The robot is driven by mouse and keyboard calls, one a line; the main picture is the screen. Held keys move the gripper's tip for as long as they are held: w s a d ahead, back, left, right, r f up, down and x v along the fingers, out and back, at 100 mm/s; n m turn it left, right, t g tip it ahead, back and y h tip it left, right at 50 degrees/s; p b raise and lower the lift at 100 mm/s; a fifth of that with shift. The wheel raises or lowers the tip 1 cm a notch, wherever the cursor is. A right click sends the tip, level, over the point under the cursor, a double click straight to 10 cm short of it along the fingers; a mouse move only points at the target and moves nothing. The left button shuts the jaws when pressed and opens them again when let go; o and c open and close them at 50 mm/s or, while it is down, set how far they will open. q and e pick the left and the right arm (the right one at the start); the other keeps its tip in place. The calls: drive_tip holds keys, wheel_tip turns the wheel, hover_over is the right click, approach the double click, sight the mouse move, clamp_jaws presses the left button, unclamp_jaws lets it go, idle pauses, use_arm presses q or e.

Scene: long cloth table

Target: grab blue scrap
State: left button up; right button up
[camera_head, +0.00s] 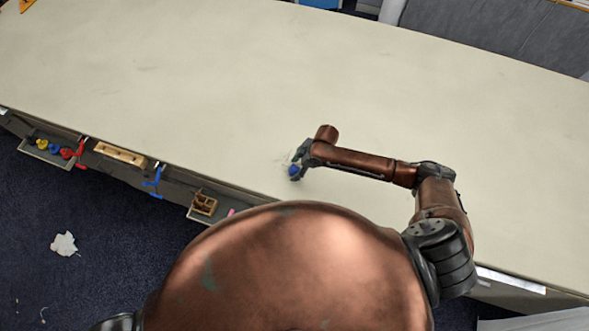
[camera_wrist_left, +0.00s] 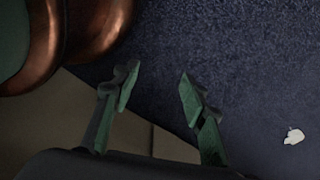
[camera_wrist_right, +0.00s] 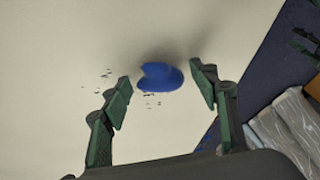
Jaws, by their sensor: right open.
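The blue scrap (camera_wrist_right: 160,76) lies on the cream table top near its front edge. In the right wrist view it sits between the spread fingertips of my right gripper (camera_wrist_right: 161,82), with a gap on each side. In the head view the blue scrap (camera_head: 293,170) shows at the fingers of my right gripper (camera_head: 297,169), partly hidden by them. My left gripper (camera_wrist_left: 155,88) is open and empty in the left wrist view, above the dark blue carpet. It is not visible in the head view.
The long table (camera_head: 180,70) is largely bare around the scrap. Small dark specks lie near the scrap. Along the table's front hang trays with coloured items (camera_head: 50,147) and a wooden box (camera_head: 203,204). A crumpled white piece (camera_head: 64,244) lies on the carpet.

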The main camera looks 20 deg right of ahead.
drive_tip(key=shift+w, duration=0.1)
drive_tip(key=shift+c, duration=0.3)
drive_tip(key=c, duration=0.9)
use_arm(q)
drive_tip(key=shift+s+f, duration=0.1)
drive_tip(key=shift+s, duration=0.55)
